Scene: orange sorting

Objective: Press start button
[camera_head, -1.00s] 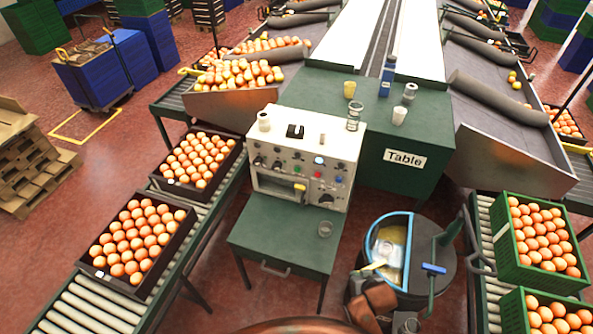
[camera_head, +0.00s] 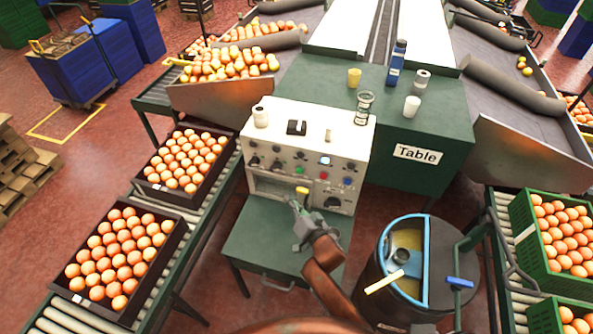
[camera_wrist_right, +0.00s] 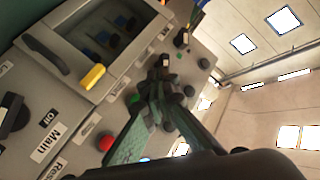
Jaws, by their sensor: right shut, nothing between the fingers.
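The white control machine (camera_head: 268,135) stands at the middle in the head view, with knobs and coloured buttons on its sloped front. A green button (camera_head: 298,170) and a red button (camera_head: 323,175) sit on that front. I cannot read which one is labelled start. My right gripper (camera_head: 291,202) is shut and empty, just in front of the machine's lower front. In the right wrist view its closed fingertips (camera_wrist_right: 160,75) point at the panel and hide part of it. The red button (camera_wrist_right: 106,142) shows below left of them. My left gripper is not in view.
A yellow handle (camera_wrist_right: 93,77) is on the machine's window door. A small green table (camera_head: 262,240) stands under the machine. A round bin (camera_head: 372,285) is on the right. Crates of oranges (camera_head: 165,285) line the left conveyor. A bottle and cups stand on the labelled table (camera_head: 330,75).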

